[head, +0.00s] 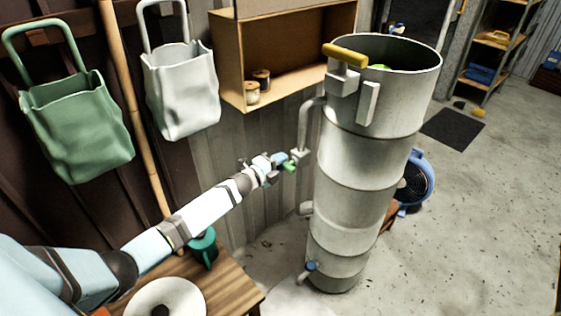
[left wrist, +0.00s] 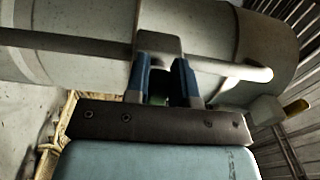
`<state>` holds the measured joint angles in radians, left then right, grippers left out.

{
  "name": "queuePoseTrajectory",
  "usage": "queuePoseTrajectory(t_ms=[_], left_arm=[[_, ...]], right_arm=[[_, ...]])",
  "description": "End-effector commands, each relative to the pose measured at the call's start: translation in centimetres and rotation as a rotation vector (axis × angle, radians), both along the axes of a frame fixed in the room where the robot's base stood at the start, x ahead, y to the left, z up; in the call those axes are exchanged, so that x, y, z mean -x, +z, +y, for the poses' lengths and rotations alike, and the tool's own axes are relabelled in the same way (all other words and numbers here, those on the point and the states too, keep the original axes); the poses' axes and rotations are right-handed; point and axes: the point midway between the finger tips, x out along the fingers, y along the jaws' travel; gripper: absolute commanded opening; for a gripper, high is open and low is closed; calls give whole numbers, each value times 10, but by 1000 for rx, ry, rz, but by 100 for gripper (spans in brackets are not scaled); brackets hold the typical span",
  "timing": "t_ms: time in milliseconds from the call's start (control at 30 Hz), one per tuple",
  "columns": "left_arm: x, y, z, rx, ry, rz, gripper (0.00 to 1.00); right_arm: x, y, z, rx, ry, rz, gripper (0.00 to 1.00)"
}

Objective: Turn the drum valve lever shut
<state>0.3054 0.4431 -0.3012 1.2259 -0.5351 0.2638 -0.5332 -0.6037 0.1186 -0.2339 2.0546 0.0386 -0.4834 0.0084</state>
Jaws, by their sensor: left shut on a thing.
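The tall grey metal drum (head: 345,195) stands upright right of centre, with a bent pipe (head: 304,125) down its left side. A small grey valve block (head: 300,155) sits on that pipe. My left gripper (head: 286,162) reaches it from the left and is shut on the green valve lever (head: 289,168). In the left wrist view, the blue fingers (left wrist: 163,88) stand either side of a green piece, the valve lever (left wrist: 158,99), below the pipe (left wrist: 225,68). Most of the lever is hidden by the fingers. My right gripper is not in view.
A wooden box shelf (head: 290,55) with two spools hangs behind the arm. A green bag (head: 75,125) and a white bag (head: 182,90) hang at left. A wooden table (head: 232,290) stands below my arm. A blue fan (head: 418,178) is behind the drum. The right floor is mostly clear.

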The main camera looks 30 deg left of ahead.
Motion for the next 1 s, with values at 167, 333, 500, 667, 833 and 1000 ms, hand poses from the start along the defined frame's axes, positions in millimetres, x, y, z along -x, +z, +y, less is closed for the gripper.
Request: queuePoseTrajectory(t_ms=[167, 333, 500, 667, 833, 1000], left_arm=[[0, -1, 0, 3, -1, 2, 0], [0, -1, 0, 3, -1, 2, 0], [0, -1, 0, 3, -1, 2, 49], [0, 0, 0, 3, 0, 1, 49], [5, -1, 2, 2, 0, 2, 49], [31, -1, 11, 1, 0, 3, 49]], right_arm=[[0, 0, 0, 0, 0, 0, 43], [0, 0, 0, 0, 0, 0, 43], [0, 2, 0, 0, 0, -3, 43], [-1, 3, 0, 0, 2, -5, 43], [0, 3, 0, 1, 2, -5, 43], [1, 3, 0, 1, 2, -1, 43]])
